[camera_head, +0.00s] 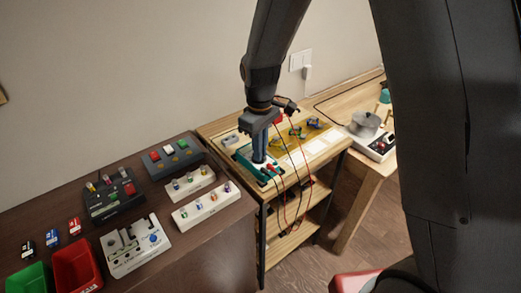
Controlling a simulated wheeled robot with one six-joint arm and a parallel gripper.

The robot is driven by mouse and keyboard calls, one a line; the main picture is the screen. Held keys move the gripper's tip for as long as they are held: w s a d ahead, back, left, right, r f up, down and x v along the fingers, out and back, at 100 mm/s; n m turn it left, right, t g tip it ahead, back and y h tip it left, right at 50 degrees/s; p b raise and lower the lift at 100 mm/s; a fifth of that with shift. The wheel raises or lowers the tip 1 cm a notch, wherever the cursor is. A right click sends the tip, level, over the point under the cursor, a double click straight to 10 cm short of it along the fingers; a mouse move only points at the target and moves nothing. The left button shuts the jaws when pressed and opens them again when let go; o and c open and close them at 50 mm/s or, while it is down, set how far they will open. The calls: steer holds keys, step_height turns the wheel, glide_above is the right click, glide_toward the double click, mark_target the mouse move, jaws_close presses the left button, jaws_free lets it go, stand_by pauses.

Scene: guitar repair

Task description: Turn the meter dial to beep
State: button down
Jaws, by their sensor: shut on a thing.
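The meter (246,163), a teal-edged device with a pale face, lies on the near-left part of the wooden shelf unit's top. Red and black leads run from its near end. My gripper (259,158) points down over the meter's face, with its fingers shut on the dial. The fingers hide the dial, so its setting and markings cannot be read.
The wooden shelf unit (323,156) also carries a yellow mat (301,136) with small parts. Leads hang over its front edge. A dark table (210,243) at left holds switch boxes, white racks, and green (28,279) and red (77,265) bins. A wooden bench stands at right.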

steer(key=n, duration=0.5)
steer(key=shift+w+n, duration=0.15)
steer(key=shift+n, duration=0.15)
steer(key=n, duration=0.5)
steer(key=shift+w, duration=0.1)
stand_by(0.3)
steer(key=c, duration=1.8)
jaws_free()
steer(key=shift+c, duration=0.2)
steer(key=shift+r, duration=0.1)
step_height(320, 180, up, 8)
steer(key=b, duration=0.2)
steer(key=shift+d+f, duration=0.1)
steer(key=shift+f, duration=0.1)
